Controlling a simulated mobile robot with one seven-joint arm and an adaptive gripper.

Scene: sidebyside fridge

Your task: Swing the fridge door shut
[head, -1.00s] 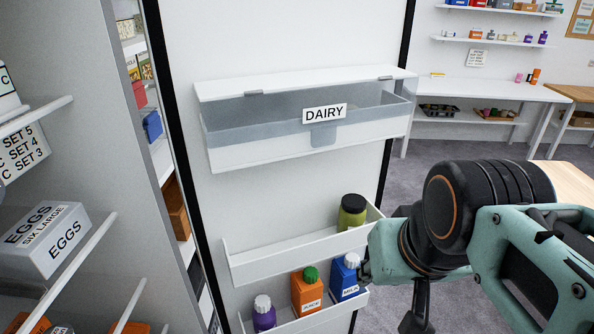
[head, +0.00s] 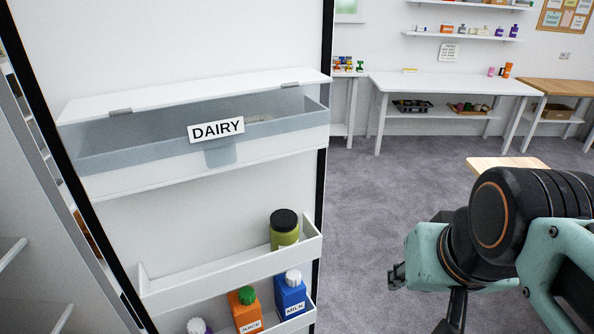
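The fridge door (head: 180,45) stands open on the left of the head view, its inner face towards me. It carries a dairy bin (head: 270,138) with a lid. Below that, a door shelf (head: 190,283) holds a green jar (head: 284,228). A lower shelf holds a juice carton (head: 245,310), a blue milk carton (head: 290,295) and a white-capped bottle (head: 197,326). My teal and black arm is at the right, apart from the door. My gripper's fingers are mostly hidden or cut off at the bottom, so their opening does not show.
The fridge interior (head: 30,220) shows at the far left. A white table (head: 450,86) and a wooden table (head: 560,92) stand along the back wall. A wooden tabletop (head: 505,163) is behind my arm. Grey floor (head: 370,220) is clear right of the door.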

